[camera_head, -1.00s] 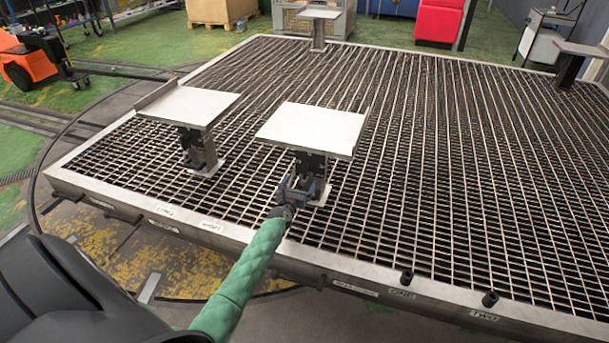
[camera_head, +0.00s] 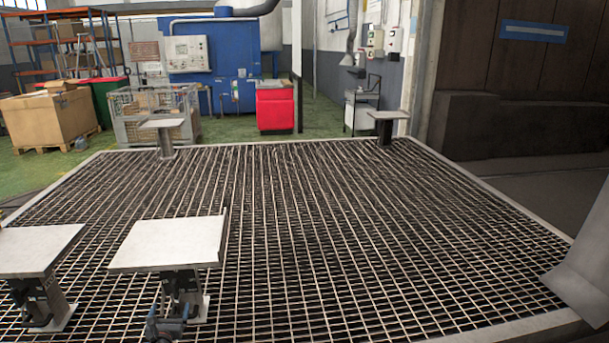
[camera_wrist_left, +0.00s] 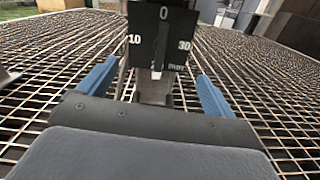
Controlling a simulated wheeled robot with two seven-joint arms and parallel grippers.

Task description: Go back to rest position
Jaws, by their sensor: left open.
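My left gripper (camera_head: 167,324) shows at the bottom left of the head view, low in front of the nearer stand with a flat pale plate (camera_head: 170,243). In the left wrist view its two blue fingers (camera_wrist_left: 157,88) are apart. Between and beyond them is a black dial plate (camera_wrist_left: 162,35) marked 0, 10 and 30, with a small light pointer (camera_wrist_left: 156,75) below its middle. The gripper is open, and I see nothing held. My right gripper is not in view.
The turntable's metal grating (camera_head: 330,240) fills the foreground. A second plate stand (camera_head: 38,250) is at the left. Two more stands (camera_head: 160,123) (camera_head: 385,115) are at the far edge. Behind are a red cabinet (camera_head: 275,108), a wire crate (camera_head: 150,115) and a cardboard box (camera_head: 48,118).

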